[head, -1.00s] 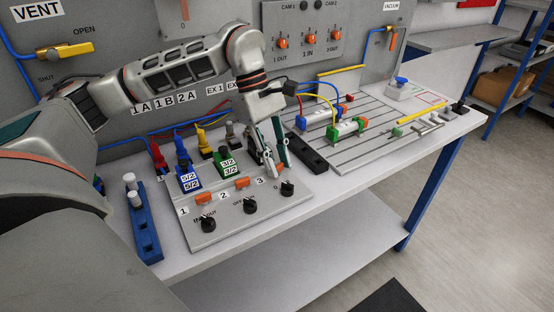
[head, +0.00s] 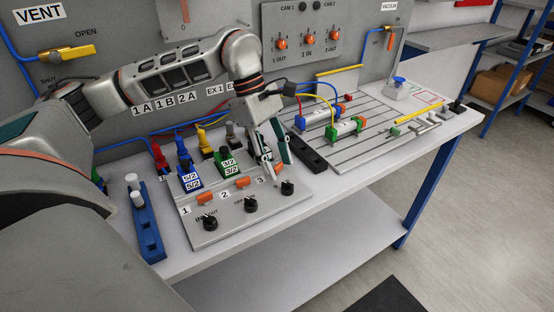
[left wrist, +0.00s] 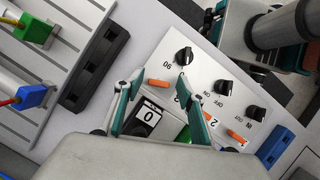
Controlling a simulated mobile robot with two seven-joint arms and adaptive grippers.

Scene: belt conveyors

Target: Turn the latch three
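Latch three is a small orange tab (left wrist: 159,87) on the light grey panel (left wrist: 205,72), beside the black knob marked 90 (left wrist: 184,56). In the head view my gripper covers it beside the 3 label. My left gripper (head: 279,170) points down over that end of the panel. In the left wrist view its fingers (left wrist: 160,76) are apart, one on each side of the orange tab, with nothing visibly held. I cannot tell whether they touch it. Orange latches one (head: 205,199) and two (head: 243,182) lie farther left in the head view. My right gripper is not clearly seen.
A green block marked 3/2 (head: 226,167) and a blue block marked 5/2 (head: 190,182) stand behind the latches. Black knobs (head: 250,204) line the front. A black bar (head: 306,153) lies right of my gripper. A blue rack (head: 147,228) stands left.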

